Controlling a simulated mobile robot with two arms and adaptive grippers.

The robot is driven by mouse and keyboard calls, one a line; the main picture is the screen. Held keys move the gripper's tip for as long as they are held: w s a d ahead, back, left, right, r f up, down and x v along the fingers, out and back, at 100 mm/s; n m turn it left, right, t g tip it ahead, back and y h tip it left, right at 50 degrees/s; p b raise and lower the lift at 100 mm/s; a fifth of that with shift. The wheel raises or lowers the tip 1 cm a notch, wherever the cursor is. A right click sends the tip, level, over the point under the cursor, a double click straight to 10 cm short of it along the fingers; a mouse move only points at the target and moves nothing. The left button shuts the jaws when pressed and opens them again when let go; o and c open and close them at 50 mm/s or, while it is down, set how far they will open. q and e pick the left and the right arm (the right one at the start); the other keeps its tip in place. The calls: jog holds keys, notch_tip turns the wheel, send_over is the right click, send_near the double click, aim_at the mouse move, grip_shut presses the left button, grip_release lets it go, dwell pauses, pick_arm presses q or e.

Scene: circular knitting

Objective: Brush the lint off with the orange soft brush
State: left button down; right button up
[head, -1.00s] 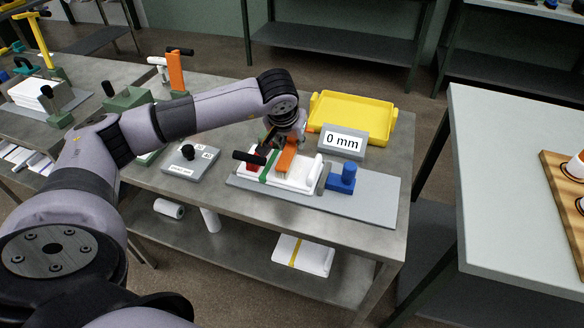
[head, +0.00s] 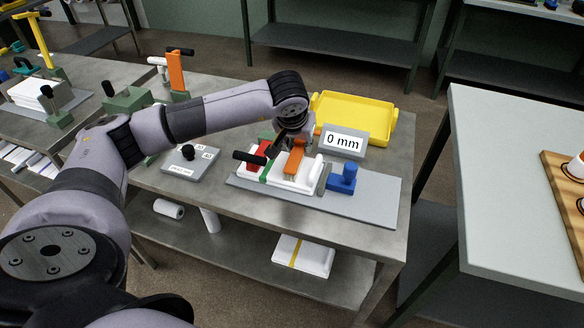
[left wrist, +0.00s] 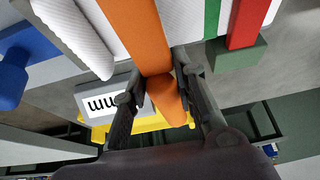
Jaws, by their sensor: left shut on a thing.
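My left gripper (head: 297,134) is shut on the orange soft brush (head: 294,160). In the left wrist view the orange brush (left wrist: 139,32) runs up out of the frame, with its rounded handle between the fingers (left wrist: 163,82). The brush is over the middle of the white fabric piece (head: 283,182), which also shows in the left wrist view (left wrist: 188,20). I cannot tell whether the bristles touch it. Lint is too small to make out. My right gripper is not in view.
A red block (head: 257,158) and a green strip (head: 266,171) are left of the brush. A blue knobbed block (head: 343,178) stands right, on the grey plate (head: 380,200). Behind are a "0 mm" display (head: 343,142) and a yellow tray (head: 360,104). The plate's right end is clear.

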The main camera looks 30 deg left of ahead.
pick_arm(q)
jog(key=shift+s+a, duration=0.1)
jog(key=shift+a, duration=0.45)
jog(key=shift+r, duration=0.1)
jog(key=shift+r+p, duration=1.4)
jog(key=shift+r, duration=1.05)
